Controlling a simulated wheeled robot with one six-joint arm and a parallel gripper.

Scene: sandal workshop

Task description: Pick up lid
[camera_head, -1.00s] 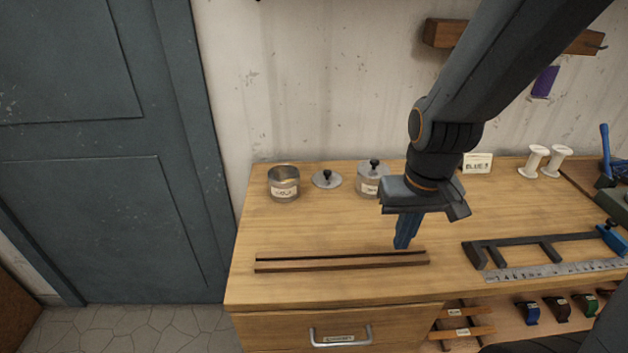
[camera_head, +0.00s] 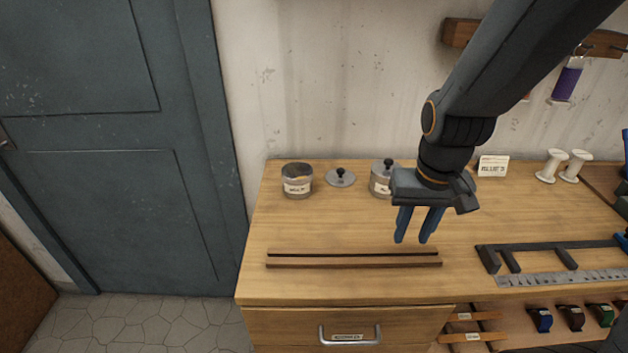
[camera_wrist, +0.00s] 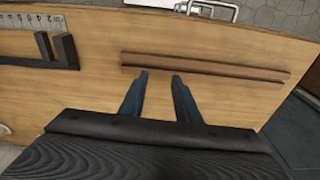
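A round metal lid (camera_head: 341,177) with a black knob lies on the workbench (camera_head: 350,225), between an open labelled metal pot (camera_head: 297,182) and a second pot (camera_head: 381,180) with its own knobbed lid (camera_head: 388,164) on top. My gripper (camera_head: 413,241) is above the bench, to the right of and nearer than the loose lid. Its blue fingers are apart with nothing between them. It partly hides the lidded pot. In the wrist view my gripper (camera_wrist: 158,76) is also open and empty; no lid shows there.
Dark wooden strips (camera_head: 354,259) lie along the front of the bench. A clamp-like dark frame (camera_head: 545,255) and a metal ruler (camera_head: 560,278) lie at right. White spools (camera_head: 562,166) and a label card (camera_head: 493,166) stand at the back. The wall is close behind.

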